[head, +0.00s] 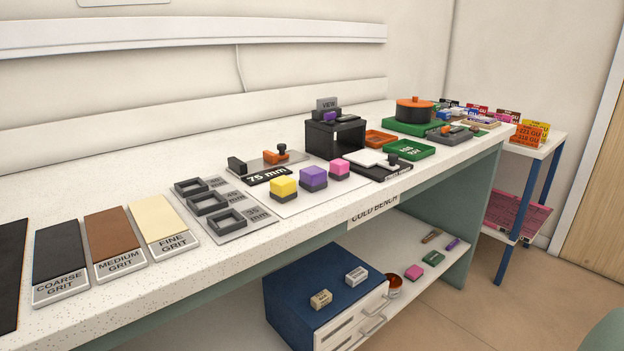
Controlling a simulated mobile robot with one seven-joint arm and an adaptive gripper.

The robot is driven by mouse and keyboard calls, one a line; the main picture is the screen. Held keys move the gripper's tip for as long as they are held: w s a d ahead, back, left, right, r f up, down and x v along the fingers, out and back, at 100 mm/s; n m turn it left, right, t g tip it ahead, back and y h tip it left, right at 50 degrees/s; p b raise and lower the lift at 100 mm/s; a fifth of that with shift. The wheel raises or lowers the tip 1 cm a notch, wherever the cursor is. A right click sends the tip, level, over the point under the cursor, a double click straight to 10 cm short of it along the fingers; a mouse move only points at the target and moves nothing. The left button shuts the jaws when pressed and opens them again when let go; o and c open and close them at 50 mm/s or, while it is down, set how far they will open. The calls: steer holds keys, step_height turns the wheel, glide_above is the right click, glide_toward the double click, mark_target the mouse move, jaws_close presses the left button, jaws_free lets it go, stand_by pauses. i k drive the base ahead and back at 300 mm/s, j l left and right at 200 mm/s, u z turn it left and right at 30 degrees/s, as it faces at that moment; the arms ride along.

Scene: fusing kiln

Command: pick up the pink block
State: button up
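A small pink block (340,165) with a dark lower part stands upright on a pale sheet on the white bench top. It is the rightmost of a row, to the right of a purple block (313,175) and a yellow block (283,184), with small gaps between them. Another pink block (413,272), flatter, lies on the lower shelf under the bench. My gripper is not in view.
Behind the blocks stand a "75 mm" gauge (268,176) and a black box-shaped stand (335,137). A black-and-white stamp board (378,163) lies close to the right. Grey square frames (208,203) lie to the left. The front bench strip is clear.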

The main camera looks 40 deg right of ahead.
mark_target(338, 169)
steer(key=z, duration=1.25)
steer(key=u, duration=1.3)
steer(key=z, duration=1.3)
steer(key=i+z, duration=0.3)
